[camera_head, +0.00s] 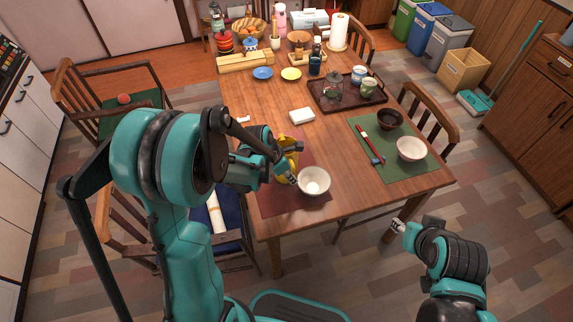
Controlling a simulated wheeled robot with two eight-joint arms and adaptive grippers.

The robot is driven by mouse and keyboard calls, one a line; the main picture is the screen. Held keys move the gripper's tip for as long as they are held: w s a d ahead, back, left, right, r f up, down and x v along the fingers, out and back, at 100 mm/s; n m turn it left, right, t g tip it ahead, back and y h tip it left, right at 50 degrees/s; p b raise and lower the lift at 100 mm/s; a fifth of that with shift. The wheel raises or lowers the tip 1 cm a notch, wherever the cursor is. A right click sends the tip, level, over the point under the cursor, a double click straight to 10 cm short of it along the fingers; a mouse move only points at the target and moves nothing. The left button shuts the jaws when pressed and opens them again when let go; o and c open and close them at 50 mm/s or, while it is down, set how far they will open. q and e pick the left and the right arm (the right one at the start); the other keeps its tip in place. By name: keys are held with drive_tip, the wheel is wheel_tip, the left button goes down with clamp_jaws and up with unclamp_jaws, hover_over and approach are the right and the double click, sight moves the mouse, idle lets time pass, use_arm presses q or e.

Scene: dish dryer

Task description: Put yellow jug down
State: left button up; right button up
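The yellow jug (286,164) is at the near left part of the table, over the edge of the dark red placemat (275,203). It is partly hidden by my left gripper (290,163), whose fingers are around it and appear shut on it. I cannot tell whether the jug's base touches the table. A white bowl (314,182) stands on the red placemat, just right of the jug. My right gripper (398,226) is low at the right, off the table's front edge, with no object seen in it. Its fingers are too small to read.
The wooden table (335,150) has bare room in its middle. A green placemat (412,166) holds bowls and red chopsticks. A dark tray (324,101) holds a glass jar and cups. A white box (302,115) lies behind the jug. Chairs (432,110) surround the table.

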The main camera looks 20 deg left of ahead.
use_arm(q)
drive_tip(key=b+x, duration=0.1)
drive_tip(key=x, duration=0.2)
drive_tip(key=shift+r, duration=0.15)
clamp_jaws()
